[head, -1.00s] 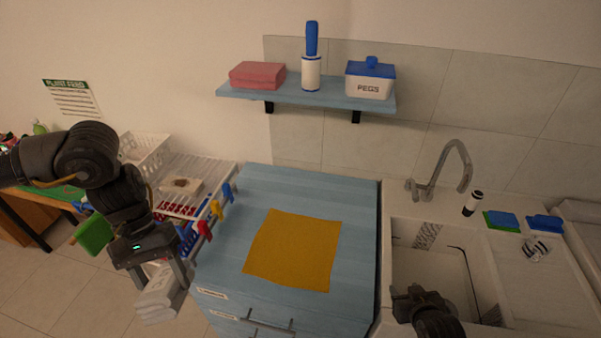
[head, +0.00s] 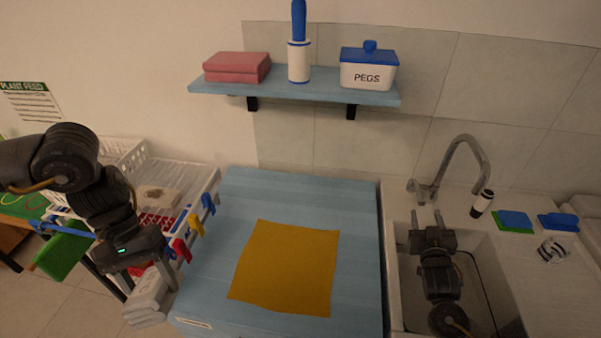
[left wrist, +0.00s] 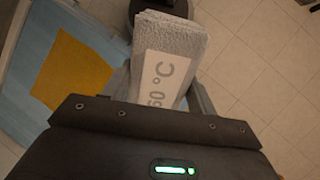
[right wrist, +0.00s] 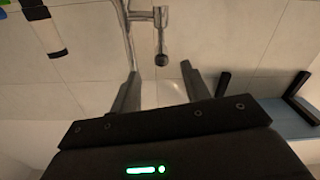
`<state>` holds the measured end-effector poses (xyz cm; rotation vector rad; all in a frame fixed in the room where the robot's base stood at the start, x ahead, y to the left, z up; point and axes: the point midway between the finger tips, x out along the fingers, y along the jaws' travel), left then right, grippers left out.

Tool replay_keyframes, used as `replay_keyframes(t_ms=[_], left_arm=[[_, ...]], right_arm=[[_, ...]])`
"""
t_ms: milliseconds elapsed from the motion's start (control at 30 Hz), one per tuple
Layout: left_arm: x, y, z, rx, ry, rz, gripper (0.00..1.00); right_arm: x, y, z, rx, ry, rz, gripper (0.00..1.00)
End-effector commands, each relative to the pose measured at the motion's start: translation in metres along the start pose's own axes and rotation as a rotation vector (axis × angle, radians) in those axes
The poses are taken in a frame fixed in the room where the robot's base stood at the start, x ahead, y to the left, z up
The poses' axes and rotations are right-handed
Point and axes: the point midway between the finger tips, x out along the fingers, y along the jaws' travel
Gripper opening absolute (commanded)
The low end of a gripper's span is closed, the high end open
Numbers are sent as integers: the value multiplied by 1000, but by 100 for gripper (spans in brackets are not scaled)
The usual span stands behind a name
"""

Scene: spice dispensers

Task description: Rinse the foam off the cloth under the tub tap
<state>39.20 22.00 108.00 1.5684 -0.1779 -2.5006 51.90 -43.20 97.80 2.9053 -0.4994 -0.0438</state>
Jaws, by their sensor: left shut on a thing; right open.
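My left gripper (head: 153,272) is shut on a folded grey cloth (head: 150,294), held beside the left edge of the blue cabinet. In the left wrist view the cloth (left wrist: 170,55) sits between the fingers and carries a white label reading "60 °C"; no foam can be made out on it. The tub (head: 400,290) is at the right. Its grey tap (head: 466,150) arches up from the back rim and also shows in the right wrist view (right wrist: 161,40). My right gripper (head: 427,222) is open and empty over the back of the tub, just below the tap, with its fingers toward the wall.
A yellow cloth (head: 287,270) lies flat on the blue cabinet top (head: 350,210). A shelf (head: 300,92) with a pegs box (head: 368,68) hangs above. Sponges (head: 514,220) and a dark-capped bottle (head: 482,203) stand right of the tap. A white rack (head: 190,178) with pegs is at left.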

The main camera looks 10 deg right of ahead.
Motion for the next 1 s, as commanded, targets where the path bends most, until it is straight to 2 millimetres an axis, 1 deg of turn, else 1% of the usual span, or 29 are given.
replay_keyframes(t_ms=[33,200,300,433,600,900,933,1000], left_arm=[[-4,1,2,-1,0,1,29],[-10,1,6,-2,1,2,29],[-13,2,7,-3,1,2,29],[-15,2,8,-4,1,3,29],[-17,2,9,-4,1,3,29],[-17,2,9,-4,1,2,29],[-17,2,9,-4,1,2,29],[-17,2,9,-4,1,2,29]], right_arm=[[11,1,-4,-1,3,2,47],[46,-1,-4,-2,1,-2,47],[64,-1,-4,-1,1,-2,47],[82,-2,-2,-1,0,-4,47],[94,-3,-1,1,-1,-6,47],[96,-3,0,1,-1,-6,47],[96,-3,0,1,-1,-6,45],[96,-3,0,1,-1,-6,36]])
